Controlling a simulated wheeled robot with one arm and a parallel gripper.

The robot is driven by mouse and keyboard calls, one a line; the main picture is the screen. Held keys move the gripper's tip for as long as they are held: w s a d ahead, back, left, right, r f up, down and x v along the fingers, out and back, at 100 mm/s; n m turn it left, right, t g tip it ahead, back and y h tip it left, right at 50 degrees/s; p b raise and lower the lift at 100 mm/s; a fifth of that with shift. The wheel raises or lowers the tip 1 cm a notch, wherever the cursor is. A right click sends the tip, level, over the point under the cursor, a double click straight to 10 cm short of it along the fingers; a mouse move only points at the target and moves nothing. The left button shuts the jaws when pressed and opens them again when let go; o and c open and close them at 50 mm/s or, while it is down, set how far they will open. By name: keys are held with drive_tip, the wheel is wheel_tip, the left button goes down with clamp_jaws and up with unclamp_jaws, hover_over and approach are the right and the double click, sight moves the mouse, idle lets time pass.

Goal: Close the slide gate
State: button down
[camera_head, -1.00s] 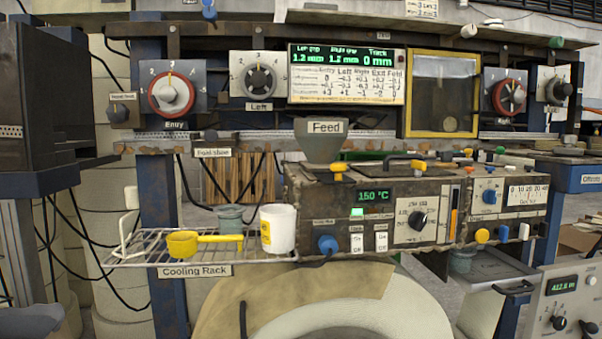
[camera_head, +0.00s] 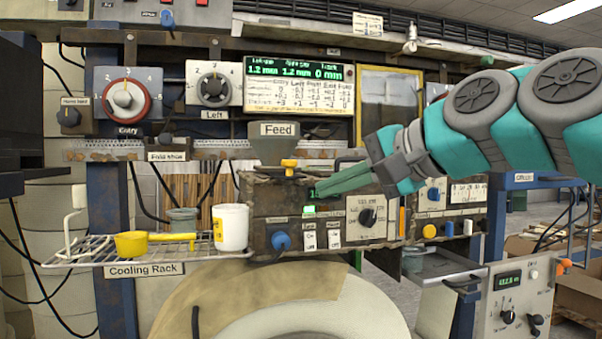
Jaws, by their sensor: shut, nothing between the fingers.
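The grey Feed hopper (camera_head: 278,149) stands on top of the rusty control box in the head view. A yellow handle (camera_head: 289,166) sticks out at the hopper's base, at the box's top edge; it looks like the slide gate's handle. The gate plate itself is hidden, so its position cannot be told. My gripper (camera_head: 318,193) comes in from the right with its green-grey fingers shut and empty. The fingertips are in front of the box's display, a little below and to the right of the yellow handle, apart from it.
The control box (camera_head: 262,212) carries a blue knob, switches and a black dial. A cooling rack (camera_head: 85,253) at left holds a yellow scoop (camera_head: 131,244), a white cup (camera_head: 231,228) and a grey cup (camera_head: 183,221). A large pale roll (camera_head: 330,310) lies below.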

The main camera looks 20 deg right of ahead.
drive_tip(key=s+d+r+m+t, duration=0.1)
drive_tip(key=d+r+m+t, duration=0.1)
drive_tip(key=d+r, duration=0.35)
approach(299, 175)
drive_tip(key=w+a, duration=0.2)
drive_tip(key=w+a+r, duration=0.1)
drive_tip(key=w+a, duration=0.1)
drive_tip(key=shift+w+a, duration=0.15)
drive_tip(key=shift+w, duration=0.05)
drive_tip(key=w+p, duration=0.2)
drive_tip(key=w, duration=0.3)
drive_tip(key=shift+w+r+p, duration=0.1)
drive_tip(key=shift+w+p, duration=0.1)
drive_tip(key=shift+p, duration=0.1)
drive_tip(key=shift+s, duration=0.1)
